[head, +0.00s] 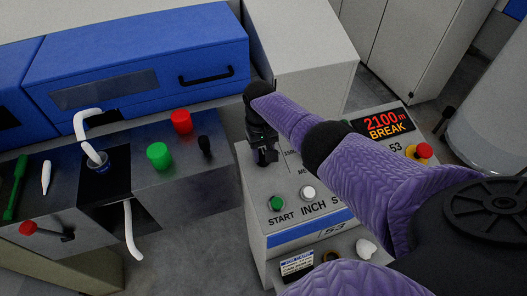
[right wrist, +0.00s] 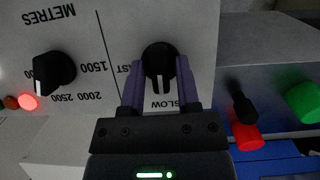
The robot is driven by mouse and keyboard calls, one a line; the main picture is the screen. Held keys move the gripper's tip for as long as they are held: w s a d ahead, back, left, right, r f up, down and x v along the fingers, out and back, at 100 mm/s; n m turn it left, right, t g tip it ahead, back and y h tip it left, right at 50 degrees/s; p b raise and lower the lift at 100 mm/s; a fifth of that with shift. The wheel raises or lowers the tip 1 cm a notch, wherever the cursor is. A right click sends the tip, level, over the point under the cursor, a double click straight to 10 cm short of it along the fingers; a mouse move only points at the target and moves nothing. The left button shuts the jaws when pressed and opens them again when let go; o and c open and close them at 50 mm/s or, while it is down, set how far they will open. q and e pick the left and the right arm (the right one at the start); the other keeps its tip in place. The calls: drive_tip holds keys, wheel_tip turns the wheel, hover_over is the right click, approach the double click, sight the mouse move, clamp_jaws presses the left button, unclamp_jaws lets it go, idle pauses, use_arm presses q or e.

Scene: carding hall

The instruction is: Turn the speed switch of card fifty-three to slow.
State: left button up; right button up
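The speed switch (right wrist: 158,59) is a round black knob with a white pointer mark on the pale panel of card 53. In the right wrist view the panel lettering is upside down. The pointer points down in that view, toward the SLOW lettering (right wrist: 175,105); the FAST lettering (right wrist: 124,69) is partly hidden by a finger. My right gripper (right wrist: 160,66) has its purple fingers closed against both sides of the knob. In the head view the right gripper (head: 262,152) reaches down to the panel (head: 248,185) and hides the switch. My left gripper is not in view.
Beside the switch is the METRES knob (right wrist: 53,72). The panel also carries a green START button (head: 276,203), a white INCH button (head: 308,193), a red stop button (head: 424,151) and a lit display (head: 386,124). Left stands a neighbouring machine with green (head: 159,155) and red (head: 181,121) knobs.

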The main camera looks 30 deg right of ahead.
sight(261, 149)
drive_tip(key=shift+o, duration=0.8)
drive_tip(key=r+p, duration=0.1)
drive_tip(key=r, duration=0.2)
drive_tip(key=r+p, duration=0.1)
drive_tip(key=r, duration=0.2)
drive_tip(key=w+r+p, duration=0.1)
drive_tip(key=r, duration=0.2)
drive_tip(key=shift+w+d, duration=0.1)
drive_tip(key=shift+r+p, duration=0.3)
drive_tip(key=shift+r, duration=0.15)
